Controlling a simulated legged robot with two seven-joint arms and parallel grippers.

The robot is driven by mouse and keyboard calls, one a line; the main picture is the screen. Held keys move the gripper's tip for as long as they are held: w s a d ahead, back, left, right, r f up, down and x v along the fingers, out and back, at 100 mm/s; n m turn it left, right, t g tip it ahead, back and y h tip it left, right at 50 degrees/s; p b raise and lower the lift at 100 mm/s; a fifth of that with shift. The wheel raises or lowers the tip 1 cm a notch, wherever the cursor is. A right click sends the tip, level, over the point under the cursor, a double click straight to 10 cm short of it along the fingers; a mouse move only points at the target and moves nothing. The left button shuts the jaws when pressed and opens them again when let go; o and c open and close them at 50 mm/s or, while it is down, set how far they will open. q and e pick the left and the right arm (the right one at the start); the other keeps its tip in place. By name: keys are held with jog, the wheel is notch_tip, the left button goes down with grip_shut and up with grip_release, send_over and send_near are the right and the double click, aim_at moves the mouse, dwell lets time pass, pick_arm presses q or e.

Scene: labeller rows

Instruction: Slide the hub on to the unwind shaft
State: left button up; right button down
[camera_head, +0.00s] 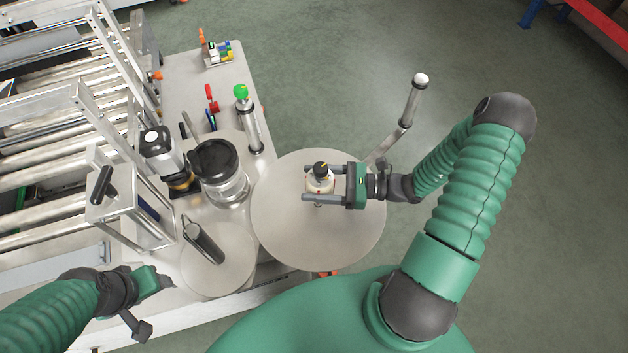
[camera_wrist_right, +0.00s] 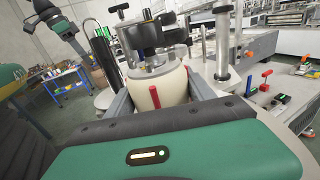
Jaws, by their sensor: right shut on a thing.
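My right gripper (camera_head: 322,183) is shut on the hub (camera_head: 314,187), a cream cylinder with a red mark. It holds the hub upright over the middle of the large round unwind disc (camera_head: 285,225). In the right wrist view the hub (camera_wrist_right: 158,88) sits between the two fingers, with a metal collar and a black knob (camera_wrist_right: 150,36) above it. The knob also shows in the head view. The hub hides the shaft, so I cannot tell how far it is around it. My left gripper (camera_head: 155,285) is at the lower left, away from the hub; its fingers are unclear.
A jar with a black lid (camera_head: 213,160) and a green-topped metal post (camera_head: 247,115) stand left of the disc. A smaller disc (camera_head: 225,270) with a dark roller is in front. A jointed metal arm (camera_head: 409,105) rises behind right. A roller conveyor (camera_head: 50,145) is at left.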

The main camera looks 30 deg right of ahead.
jog(key=shift+r, duration=0.3)
jog(key=shift+a+f, duration=0.1)
jog(key=shift+f, duration=0.45)
jog(key=shift+f+b, duration=2.2)
jog(key=shift+f, duration=0.75)
jog(key=c, duration=0.7)
grip_release()
jog(key=o, duration=0.4)
jog(key=shift+s, duration=0.1)
